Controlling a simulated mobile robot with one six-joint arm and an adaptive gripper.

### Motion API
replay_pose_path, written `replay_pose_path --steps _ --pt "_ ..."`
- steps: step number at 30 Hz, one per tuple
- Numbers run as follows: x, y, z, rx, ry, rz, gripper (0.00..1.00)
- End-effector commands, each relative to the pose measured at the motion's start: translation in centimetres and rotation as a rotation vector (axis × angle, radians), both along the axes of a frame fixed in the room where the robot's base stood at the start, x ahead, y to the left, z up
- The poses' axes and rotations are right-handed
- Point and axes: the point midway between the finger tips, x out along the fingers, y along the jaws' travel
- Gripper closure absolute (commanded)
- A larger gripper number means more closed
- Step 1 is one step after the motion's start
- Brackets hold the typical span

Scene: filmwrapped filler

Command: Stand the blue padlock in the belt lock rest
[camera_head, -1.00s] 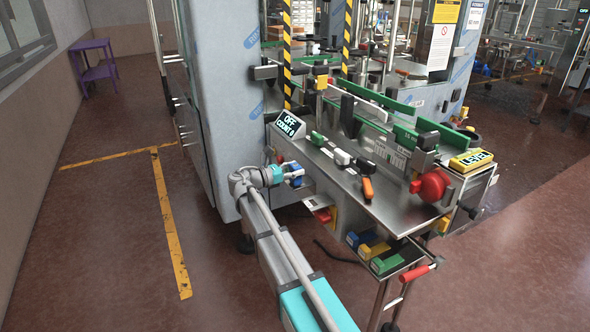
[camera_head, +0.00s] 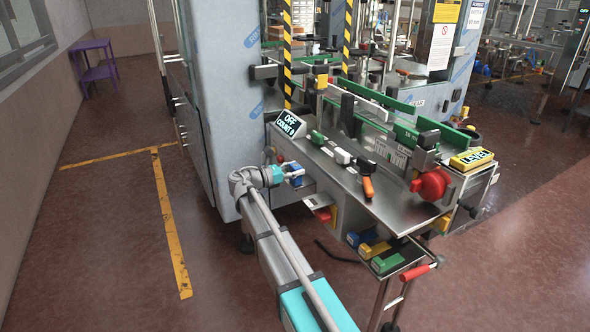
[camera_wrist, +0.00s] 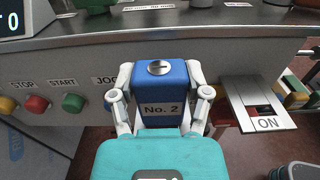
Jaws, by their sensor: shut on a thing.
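The blue padlock (camera_wrist: 165,95) is between the fingers of my gripper (camera_wrist: 160,100) in the wrist view. Its label reads "No. 2" and a round slotted disc shows on its upper part. Its far side is hidden. In the head view my gripper (camera_head: 296,176) holds the padlock beside the machine's front, below the steel tabletop. I cannot tell for sure which fixture is the belt lock rest.
Red (camera_wrist: 36,104) and green (camera_wrist: 73,103) buttons are on the panel left of the padlock. Blue, yellow and green blocks (camera_head: 385,263) sit on a low shelf. The steel tabletop (camera_head: 392,205) holds several small tools. Open floor lies left of my arm.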

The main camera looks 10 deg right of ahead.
Motion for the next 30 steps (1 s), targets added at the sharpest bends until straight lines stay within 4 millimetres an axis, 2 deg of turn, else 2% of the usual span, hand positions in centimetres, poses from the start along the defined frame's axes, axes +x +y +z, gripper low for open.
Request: replay_pose_path --steps 1,2,7,23,30 --pt "-0.1 0.0 -0.2 0.006 0.002 -0.002 0.95" --pt "-0.1 0.0 -0.2 0.006 0.002 -0.002 0.32" --pt "-0.1 0.0 -0.2 0.005 0.002 -0.001 0.01" --pt "-0.1 0.2 -0.1 0.003 0.001 -0.001 0.0" --pt "-0.6 1.9 -0.1 0.003 0.001 0.0 0.0"
